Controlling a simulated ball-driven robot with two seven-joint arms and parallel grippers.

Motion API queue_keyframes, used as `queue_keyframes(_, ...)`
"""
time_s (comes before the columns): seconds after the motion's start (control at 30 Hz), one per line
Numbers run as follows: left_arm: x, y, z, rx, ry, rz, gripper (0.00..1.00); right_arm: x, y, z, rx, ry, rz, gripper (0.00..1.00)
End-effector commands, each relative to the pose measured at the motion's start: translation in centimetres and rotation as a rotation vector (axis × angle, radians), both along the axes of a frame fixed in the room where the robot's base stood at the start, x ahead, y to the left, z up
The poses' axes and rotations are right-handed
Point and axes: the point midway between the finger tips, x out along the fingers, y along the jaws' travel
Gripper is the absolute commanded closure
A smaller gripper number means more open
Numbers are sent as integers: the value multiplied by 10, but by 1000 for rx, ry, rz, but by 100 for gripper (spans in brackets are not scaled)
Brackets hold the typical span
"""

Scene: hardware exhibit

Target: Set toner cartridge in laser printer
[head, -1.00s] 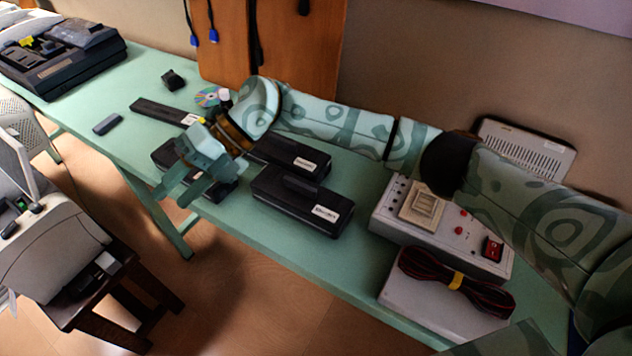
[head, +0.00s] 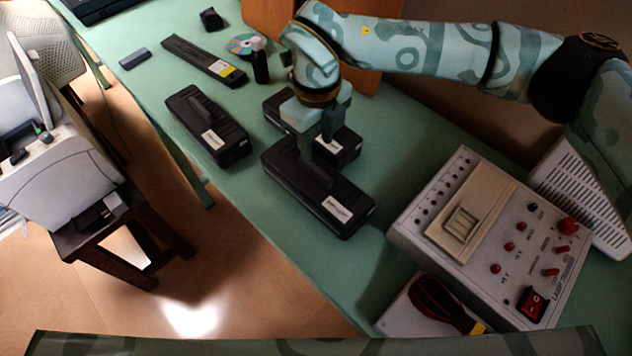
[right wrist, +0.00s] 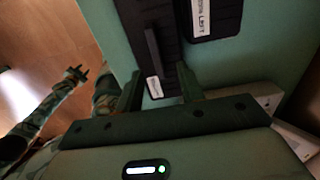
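Three black toner cartridges with a top handle and white label lie on the green bench: a front one (head: 335,205), one behind it (head: 350,150), and one to the left (head: 190,110). The beige laser printer (head: 65,170) stands at the left, its lid raised. My right gripper (head: 316,150) points down over the front cartridge's handle. In the right wrist view, its fingers (right wrist: 158,78) are apart, with the front cartridge (right wrist: 150,20) beyond and between them; contact cannot be told. My left gripper (right wrist: 77,74) shows small in the right wrist view, fingers spread and empty.
The printer rests on a dark wooden stool (head: 128,222), apart from the bench (head: 240,215). A grey control box (head: 480,240) stands right of the cartridges, near a bundled cable (head: 440,305). A long black bar (head: 200,58), a disc (head: 240,44) and a small bottle (head: 260,62) lie behind.

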Motion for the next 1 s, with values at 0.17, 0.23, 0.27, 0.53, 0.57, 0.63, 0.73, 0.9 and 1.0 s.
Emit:
queue_keyframes(0.17,-1,0,-3,0,2,0,66,-1,1,-15,1,1,1,62)
queue_keyframes(0.23,-2,0,-6,-1,4,0,66,-3,2,-27,2,5,1,62)
queue_keyframes(0.27,-2,0,-8,0,5,0,66,-4,2,-32,1,4,1,62)
queue_keyframes(0.53,-4,-1,-14,-1,11,0,66,-4,3,-61,2,1,1,62)
queue_keyframes(0.57,-4,-1,-14,-1,10,0,66,-4,3,-61,2,-1,1,62)
queue_keyframes(0.63,-4,0,-13,-1,10,0,66,-4,3,-60,2,-1,1,62)
queue_keyframes(0.73,-4,-1,-13,-1,10,0,66,-4,3,-60,2,-1,1,65)
queue_keyframes(0.9,-4,-1,-13,-1,10,1,66,-4,3,-60,2,-1,1,100)
queue_keyframes(1.0,-4,0,-13,-1,10,1,66,-4,3,-60,1,0,1,100)
